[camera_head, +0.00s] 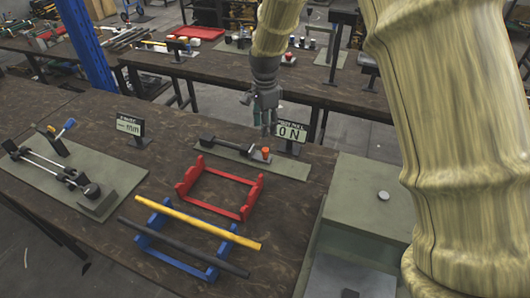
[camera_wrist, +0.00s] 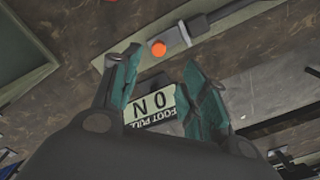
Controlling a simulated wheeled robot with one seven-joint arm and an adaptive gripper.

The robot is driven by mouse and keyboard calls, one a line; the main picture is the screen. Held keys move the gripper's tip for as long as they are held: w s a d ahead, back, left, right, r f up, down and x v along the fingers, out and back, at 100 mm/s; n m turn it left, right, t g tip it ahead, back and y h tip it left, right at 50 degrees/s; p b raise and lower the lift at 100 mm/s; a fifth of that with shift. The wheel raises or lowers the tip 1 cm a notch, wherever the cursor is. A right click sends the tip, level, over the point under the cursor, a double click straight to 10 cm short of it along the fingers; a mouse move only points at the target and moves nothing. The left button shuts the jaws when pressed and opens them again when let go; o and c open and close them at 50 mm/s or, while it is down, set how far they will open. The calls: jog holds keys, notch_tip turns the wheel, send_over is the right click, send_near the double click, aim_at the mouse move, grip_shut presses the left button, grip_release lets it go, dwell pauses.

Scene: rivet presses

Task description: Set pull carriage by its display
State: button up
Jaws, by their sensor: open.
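My gripper (camera_head: 265,118) is open and empty, hanging near the foot-pull display (camera_head: 291,133) at the back of the table. In the wrist view the display (camera_wrist: 152,104), reading 0 N, shows between the open fingers (camera_wrist: 160,85). Touching cannot be told. Beside it a grey-green plate (camera_head: 288,167) bears a dark bar (camera_head: 225,144), a small grey block and an orange knob (camera_head: 265,150). The knob also shows in the wrist view (camera_wrist: 158,48). At left, a slide carriage (camera_head: 74,178) sits on twin rods (camera_head: 45,165); a second display (camera_head: 130,125) reads in mm, its digits unclear.
A red frame (camera_head: 215,203) and a blue rack (camera_head: 160,222) with a yellow rod (camera_head: 200,220) and a dark rod (camera_head: 180,246) stand in front. A grey-green cabinet (camera_head: 362,195) is at right. Other benches stand behind, beyond a floor gap.

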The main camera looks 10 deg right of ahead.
aim_at(265, 149)
notch_tip(265, 149, down, 10)
jog(key=p, duration=0.3)
jog(key=shift+s+f, duration=0.15)
jog(key=shift+f, duration=0.1)
dwell(0.3)
grip_shut()
